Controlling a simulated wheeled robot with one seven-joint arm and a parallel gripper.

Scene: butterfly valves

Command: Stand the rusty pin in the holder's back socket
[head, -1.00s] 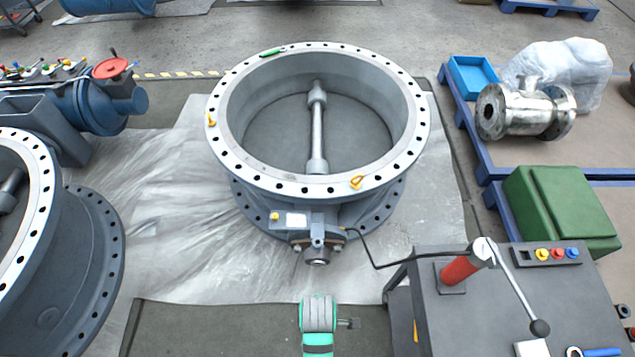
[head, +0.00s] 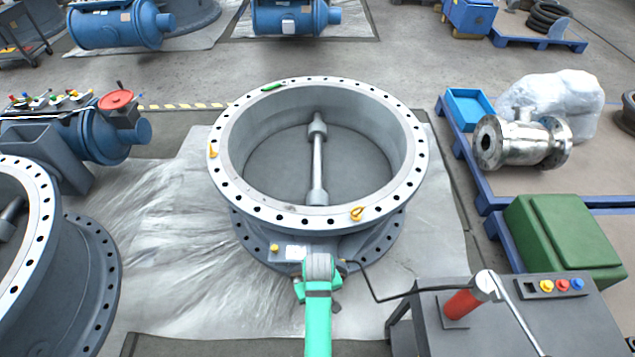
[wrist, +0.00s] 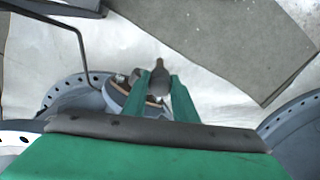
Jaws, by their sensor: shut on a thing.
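My gripper (wrist: 159,84) shows in the wrist view with its two green fingers closed on a small dark grey-brown piece (wrist: 159,76) with a narrow tip. I take this to be the pin, though its rust is hard to make out. In the head view my green gripper (head: 318,290) is in front of the large valve's lower front, and my wrist hides what it holds. The valve's front fitting (wrist: 130,92) is just behind and left of the fingers in the wrist view. I cannot clearly make out the holder or its back socket.
The large open valve ring (head: 228,180) stands on pale sheeting. A grey bench (head: 510,325) with a red cylinder (head: 463,304) and coloured knobs (head: 562,286) is at right. Another valve (head: 70,270) is at left.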

